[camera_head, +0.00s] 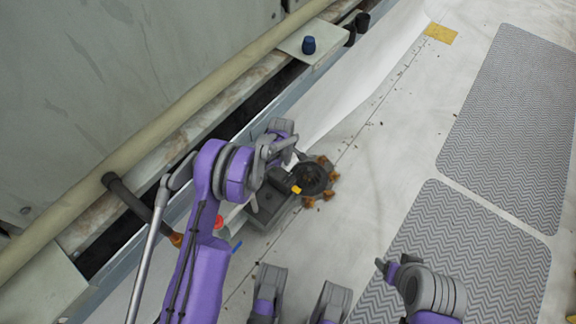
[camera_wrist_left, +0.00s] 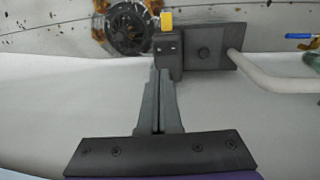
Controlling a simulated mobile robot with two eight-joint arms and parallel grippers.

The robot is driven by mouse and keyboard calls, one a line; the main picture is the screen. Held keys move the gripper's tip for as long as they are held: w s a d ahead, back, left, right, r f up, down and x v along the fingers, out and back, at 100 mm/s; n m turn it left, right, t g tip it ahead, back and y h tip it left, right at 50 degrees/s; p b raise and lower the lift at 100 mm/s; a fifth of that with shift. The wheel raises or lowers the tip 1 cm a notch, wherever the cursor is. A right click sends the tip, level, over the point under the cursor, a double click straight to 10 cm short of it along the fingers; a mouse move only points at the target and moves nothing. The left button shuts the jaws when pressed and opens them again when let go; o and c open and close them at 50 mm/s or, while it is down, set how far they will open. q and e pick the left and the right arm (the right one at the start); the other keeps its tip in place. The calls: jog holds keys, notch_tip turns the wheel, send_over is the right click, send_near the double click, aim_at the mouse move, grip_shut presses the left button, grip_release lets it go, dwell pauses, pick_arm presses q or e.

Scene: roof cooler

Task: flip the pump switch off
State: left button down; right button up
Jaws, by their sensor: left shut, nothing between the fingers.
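A small yellow lever, seemingly the pump switch (camera_head: 296,190), sits on a dark grey box beside a round dark pump (camera_head: 312,177). In the left wrist view the yellow switch (camera_wrist_left: 167,20) stands up from the box's top near the pump (camera_wrist_left: 128,28). My left gripper (camera_head: 300,156) is shut and empty, just behind the switch in the head view. In the left wrist view its closed fingers (camera_wrist_left: 160,75) point at the dark box, close below the switch; contact cannot be judged. My right gripper (camera_head: 382,267) seems to show small at lower right, its fingers unclear.
A grey base plate (camera_head: 262,208) carries the box, with a pale pipe (camera_wrist_left: 275,84) leading off it. Grey mats (camera_head: 505,120) lie right; a wall with pipe (camera_head: 200,95) is left.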

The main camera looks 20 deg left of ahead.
aim_at(290, 176)
pick_arm(q)
jog(key=f+b, duration=0.1)
jog(key=f, duration=0.3)
jog(key=w+f+b, duration=0.1)
jog(key=f, duration=0.3)
jog(key=f+b, duration=0.1)
jog(key=f, duration=0.3)
jog(key=shift+w+d+f, duration=0.25)
jog(key=shift+w+f, duration=0.05)
jog(key=shift+f, duration=0.05)
pick_arm(e)
jog(key=x, duration=0.3)
jog(key=shift+s+f, duration=0.15)
jog(key=shift+s, duration=0.05)
